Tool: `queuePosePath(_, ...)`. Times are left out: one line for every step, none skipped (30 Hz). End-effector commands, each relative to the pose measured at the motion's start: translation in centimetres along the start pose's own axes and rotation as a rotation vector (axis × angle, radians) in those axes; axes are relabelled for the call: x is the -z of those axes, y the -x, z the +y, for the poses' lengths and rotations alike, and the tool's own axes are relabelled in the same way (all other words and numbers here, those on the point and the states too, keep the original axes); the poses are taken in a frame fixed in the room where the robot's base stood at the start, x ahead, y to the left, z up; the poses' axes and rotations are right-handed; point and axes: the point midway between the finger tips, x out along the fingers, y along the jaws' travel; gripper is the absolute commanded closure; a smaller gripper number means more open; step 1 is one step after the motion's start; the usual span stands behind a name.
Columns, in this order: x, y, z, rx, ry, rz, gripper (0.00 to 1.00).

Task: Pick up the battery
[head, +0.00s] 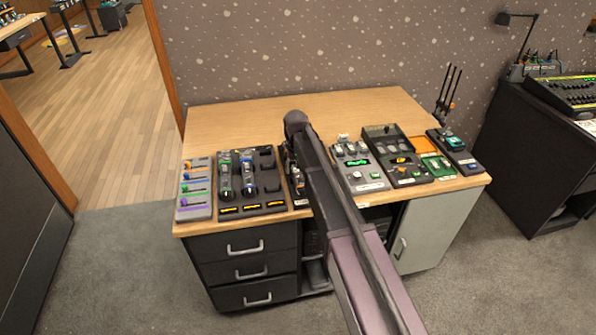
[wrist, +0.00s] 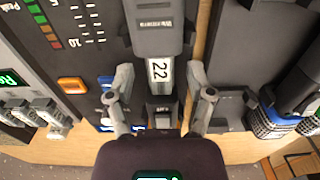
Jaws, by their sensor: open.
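I cannot say for sure which part is the battery; no part is clearly marked as one. In the head view my arm hides the gripper and the spot below it.
A wooden desk (head: 240,120) carries several consoles. A black charger-like tray (head: 262,208) with upright units stands left of my arm, beside a grey slider panel (head: 196,205). A green-display box (head: 357,163) and a dark open box (head: 408,178) stand to the right.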

Motion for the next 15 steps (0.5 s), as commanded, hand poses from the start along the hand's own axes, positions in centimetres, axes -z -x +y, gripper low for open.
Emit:
queuePosePath(0.00,0.00,0.00,0.000,0.000,0.000,0.31)
queuePosePath(0.00,0.00,0.00,0.000,0.000,0.000,0.31)
queuePosePath(0.00,0.00,0.00,0.000,0.000,0.000,0.31)
queuePosePath(0.00,0.00,0.00,0.000,0.000,0.000,0.40)
queuePosePath(0.00,0.00,0.00,0.000,0.000,0.000,0.49)
queuePosePath(0.00,0.00,0.00,0.000,0.000,0.000,0.61)
queuePosePath(0.00,0.00,0.00,0.000,0.000,0.000,0.70)
queuePosePath(0.00,0.00,0.00,0.000,0.000,0.000,0.79)
queuePosePath(0.00,0.00,0.00,0.000,0.000,0.000,0.91)
queuePosePath(-0.01,0.00,0.00,0.000,0.000,0.000,1.00)
queuePosePath(-0.01,0.00,0.01,0.000,0.000,0.000,1.00)
queuePosePath(-0.01,0.00,0.01,0.000,0.000,0.000,1.00)
queuePosePath(0.00,0.00,0.01,0.000,0.000,0.000,1.00)
queuePosePath(0.00,0.00,0.01,0.000,0.000,0.000,1.00)
queuePosePath(0.00,0.00,0.01,0.000,0.000,0.000,1.00)
